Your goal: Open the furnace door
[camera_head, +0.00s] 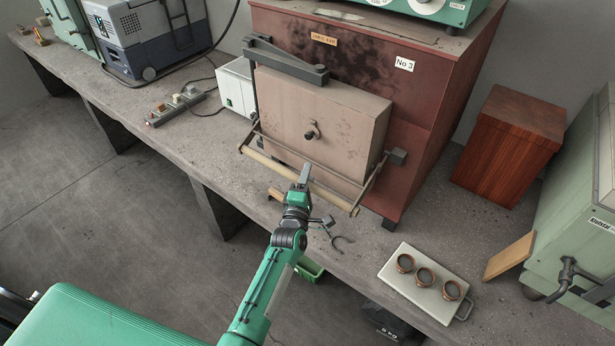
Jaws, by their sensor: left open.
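The furnace (410,110) is a large reddish-brown box on the bench, marked "No 3". Its thick beige door (335,125) covers the front and looks closed, with a small dark knob or peephole in the middle. A pale round handle bar (266,164) runs across the front below the door on two side arms. My left gripper (305,174) is open at the middle of this bar, and its fingers overlap the bar in the picture. I cannot tell whether the bar lies between the fingers or touches them. My right gripper is not in view.
Tongs (336,238) lie on the bench beside my left gripper. A pale tray (421,291) with three round brown dishes sits at the right front. A power strip (175,108) lies left.

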